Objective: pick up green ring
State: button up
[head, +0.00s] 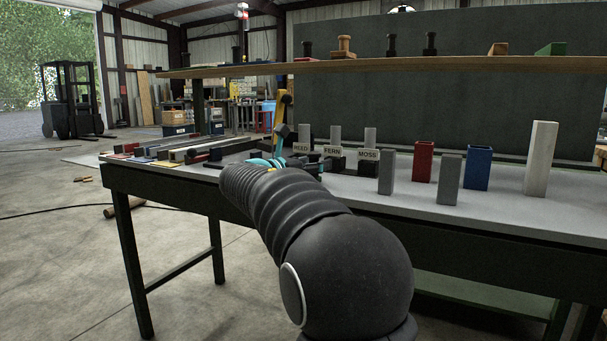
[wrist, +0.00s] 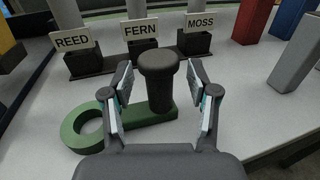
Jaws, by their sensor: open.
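The green ring (wrist: 72,136) lies flat on the grey bench top in the wrist view, left of my gripper. A flat green bar runs right from it, and a black knobbed post (wrist: 158,95) stands upright at the bar's right part. My gripper (wrist: 158,78) is open, with one finger on each side of the post and neither clearly touching it. The left finger covers part of the green bar. In the head view my gripper (head: 277,160) is small and partly hidden by my arm; I cannot make out the green ring there.
Black holders labelled REED (wrist: 88,61), FERN (wrist: 141,57) and MOSS (wrist: 194,42) stand behind the post. Red (head: 422,162), blue (head: 477,168) and grey (head: 449,180) blocks stand to the right, with a tall pale block (head: 540,160). A wooden shelf (head: 450,66) hangs above the bench.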

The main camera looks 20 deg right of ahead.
jog(key=shift+r, duration=0.1)
grip_shut()
